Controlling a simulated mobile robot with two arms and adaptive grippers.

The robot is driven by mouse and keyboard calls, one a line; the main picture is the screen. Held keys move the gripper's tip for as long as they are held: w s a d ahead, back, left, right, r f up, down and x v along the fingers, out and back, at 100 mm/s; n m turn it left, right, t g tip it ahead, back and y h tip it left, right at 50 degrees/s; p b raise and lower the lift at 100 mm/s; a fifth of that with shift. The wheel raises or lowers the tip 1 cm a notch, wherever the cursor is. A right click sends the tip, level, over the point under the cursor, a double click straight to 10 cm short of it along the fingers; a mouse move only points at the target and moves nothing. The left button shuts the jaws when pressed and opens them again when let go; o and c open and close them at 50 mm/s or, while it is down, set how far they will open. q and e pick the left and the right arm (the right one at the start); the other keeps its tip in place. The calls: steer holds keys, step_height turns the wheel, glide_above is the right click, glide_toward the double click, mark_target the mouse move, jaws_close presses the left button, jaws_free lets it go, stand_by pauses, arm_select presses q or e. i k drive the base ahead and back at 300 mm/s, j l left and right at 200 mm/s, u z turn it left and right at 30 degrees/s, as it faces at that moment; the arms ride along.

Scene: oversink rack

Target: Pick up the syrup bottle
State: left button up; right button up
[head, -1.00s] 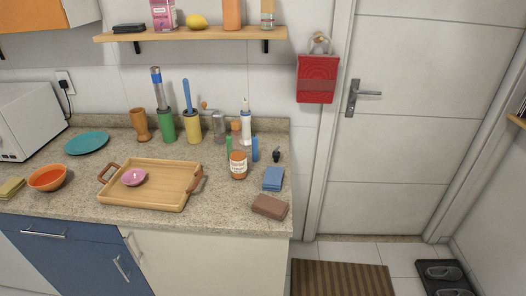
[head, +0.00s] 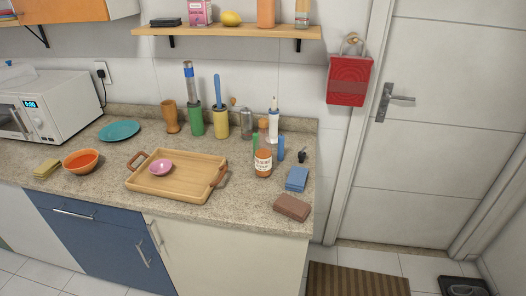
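An amber-orange bottle with a white label (head: 263,163) stands upright on the speckled counter, right of the wooden tray, in the head view. It looks like the syrup bottle, but its label is too small to read. Slim green and blue items stand close behind it and partly overlap it in the picture. Neither of my grippers shows in the head view.
A blue sponge (head: 297,179) and a brown block (head: 292,207) lie near the counter's right end. Tall containers, including a green one (head: 195,122), stand behind. A wall shelf (head: 225,32) hangs above.

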mark_target(263, 146)
steer(key=i+l+u, duration=0.15)
steer(key=l+u, duration=1.15)
steer(key=i+l, duration=0.05)
steer(key=l, duration=0.05)
